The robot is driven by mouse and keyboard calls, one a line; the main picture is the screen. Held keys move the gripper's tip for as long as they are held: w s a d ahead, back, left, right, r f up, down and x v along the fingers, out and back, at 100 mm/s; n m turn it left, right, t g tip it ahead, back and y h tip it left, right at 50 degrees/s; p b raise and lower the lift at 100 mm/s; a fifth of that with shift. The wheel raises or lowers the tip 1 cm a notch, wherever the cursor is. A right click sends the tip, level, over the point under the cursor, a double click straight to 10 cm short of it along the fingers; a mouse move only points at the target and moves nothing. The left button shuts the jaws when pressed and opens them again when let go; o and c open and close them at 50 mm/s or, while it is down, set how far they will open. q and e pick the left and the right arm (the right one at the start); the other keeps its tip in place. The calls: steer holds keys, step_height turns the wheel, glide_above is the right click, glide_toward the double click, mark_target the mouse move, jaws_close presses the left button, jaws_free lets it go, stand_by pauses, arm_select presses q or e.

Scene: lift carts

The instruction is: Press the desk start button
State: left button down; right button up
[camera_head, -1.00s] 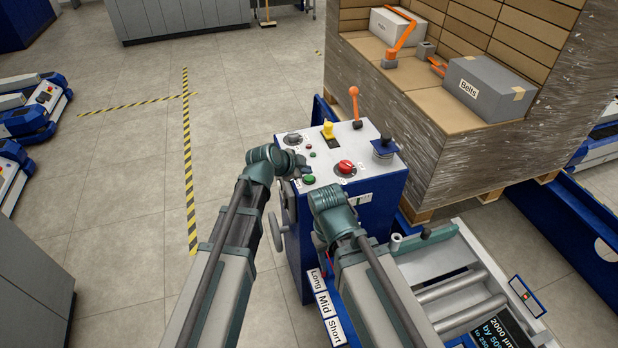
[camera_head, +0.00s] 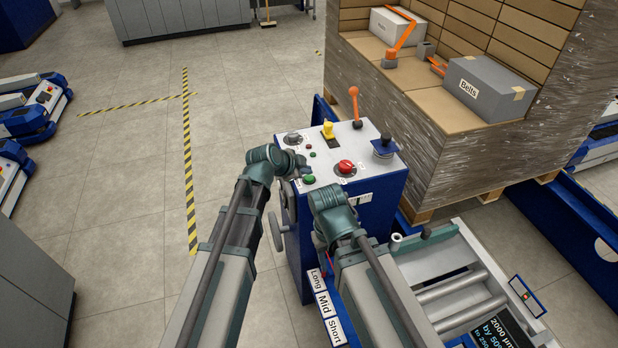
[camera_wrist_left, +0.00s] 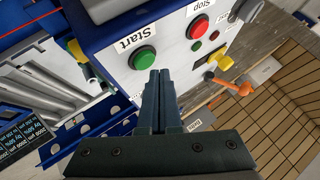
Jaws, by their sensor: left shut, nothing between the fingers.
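The desk (camera_head: 350,150) is a blue console with a light top panel. Its green start button (camera_head: 309,179) sits near the panel's front left edge. In the left wrist view the green button (camera_wrist_left: 143,58) stands beside the word "Start". My left gripper (camera_head: 304,170) is shut and empty over the panel, close to the button. In the left wrist view its fingertips (camera_wrist_left: 161,73) appear just beside the button's lower right rim; I cannot tell whether they touch. My right arm rises in front of the desk, and its gripper is hidden.
A red knob (camera_head: 345,167), a yellow switch (camera_head: 328,129), an orange-topped lever (camera_head: 354,103) and a dark blue knob (camera_head: 383,147) stand on the panel. In the left wrist view a red button (camera_wrist_left: 198,28) is near "Stop". A wrapped pallet load (camera_head: 470,150) stands behind right.

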mark_target(306, 179)
arm_select(q)
steer(key=shift+f+b, duration=0.3)
steer(key=shift+f, duration=0.05)
steer(key=shift+f+b, duration=0.35)
steer(key=shift+f, duration=0.05)
stand_by(0.5)
steer(key=shift+r, duration=0.15)
steer(key=shift+r+p, duration=0.7)
steer(key=shift+p, duration=0.1)
step_height(306, 179, up, 5)
steer(key=p, duration=0.5)
stand_by(0.3)
stand_by(0.5)
